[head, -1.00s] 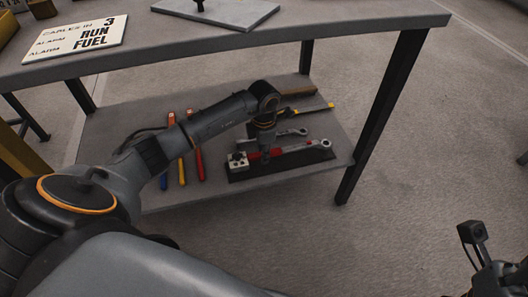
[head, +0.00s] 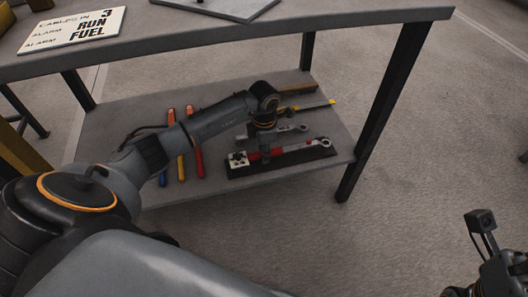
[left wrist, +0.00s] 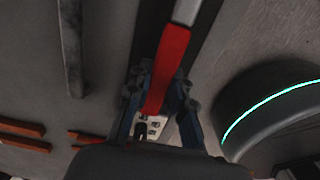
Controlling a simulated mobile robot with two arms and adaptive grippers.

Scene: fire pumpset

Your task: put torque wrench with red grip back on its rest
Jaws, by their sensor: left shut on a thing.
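The torque wrench with red grip lies along the dark rest strip (head: 285,165) on the lower shelf, its ring end (head: 323,143) to the right. My left gripper (head: 265,158) reaches down from above and is shut on the red grip. The left wrist view shows the red grip (left wrist: 170,65) between my left gripper's fingers (left wrist: 155,100). Whether the wrench touches the rest or is slightly above it, I cannot tell. A white block with dark holes (head: 238,159) sits at the strip's left end. My right gripper's fingers are out of sight.
A grey wrench (head: 290,130) lies just behind. Several tools with red, yellow and blue handles (head: 183,165) lie to the left on the shelf (head: 215,187). The tabletop (head: 300,28) overhangs the shelf, and a dark table leg (head: 385,110) stands at right.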

